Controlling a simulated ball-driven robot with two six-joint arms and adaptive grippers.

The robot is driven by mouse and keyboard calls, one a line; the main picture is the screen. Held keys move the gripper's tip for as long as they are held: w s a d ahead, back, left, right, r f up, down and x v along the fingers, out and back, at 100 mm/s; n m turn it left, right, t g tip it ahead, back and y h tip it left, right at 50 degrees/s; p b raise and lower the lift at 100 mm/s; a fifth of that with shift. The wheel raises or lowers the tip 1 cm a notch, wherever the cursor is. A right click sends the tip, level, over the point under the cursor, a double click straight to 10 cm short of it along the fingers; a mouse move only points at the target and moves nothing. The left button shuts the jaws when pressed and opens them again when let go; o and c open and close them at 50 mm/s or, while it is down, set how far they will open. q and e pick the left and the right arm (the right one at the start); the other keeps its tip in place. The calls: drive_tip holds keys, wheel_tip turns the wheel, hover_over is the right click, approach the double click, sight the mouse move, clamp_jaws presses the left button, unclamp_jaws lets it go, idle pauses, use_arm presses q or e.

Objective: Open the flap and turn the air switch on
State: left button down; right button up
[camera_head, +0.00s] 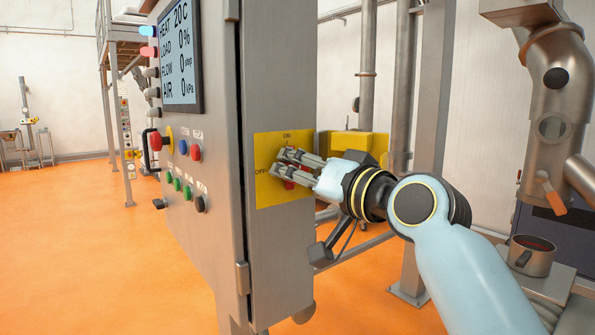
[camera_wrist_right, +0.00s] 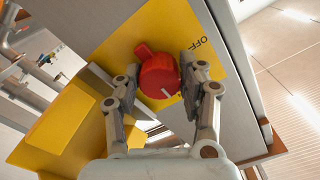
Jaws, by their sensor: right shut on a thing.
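The red air switch (camera_wrist_right: 158,75) is a round knob with a side lug and a white line, on a yellow plate (camera_head: 263,185) on the cabinet's side. The plate reads ON at the top and OFF at the left. My right gripper (camera_head: 281,162) reaches the plate from the right and is shut on the red switch, one finger on each side in the right wrist view (camera_wrist_right: 167,80). The fingers hide much of the switch in the head view. The yellow flap (camera_head: 352,142) stands swung open to the right of the plate. My left gripper is out of view.
The grey cabinet (camera_head: 277,80) carries a display (camera_head: 180,55) reading AIR 0 kPa. Its front has several buttons and a red knob (camera_head: 155,141). Pipes and a post (camera_head: 434,90) stand behind my right arm. A metal mug (camera_head: 531,256) is at the right. Orange floor lies open at the left.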

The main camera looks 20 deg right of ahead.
drive_tip(key=o, duration=0.9)
drive_tip(key=shift+r, duration=0.2)
drive_tip(key=shift+o, duration=1.3)
drive_tip(key=shift+d+f, duration=0.1)
drive_tip(key=shift+d, duration=0.05)
drive_tip(key=v, duration=1.2)
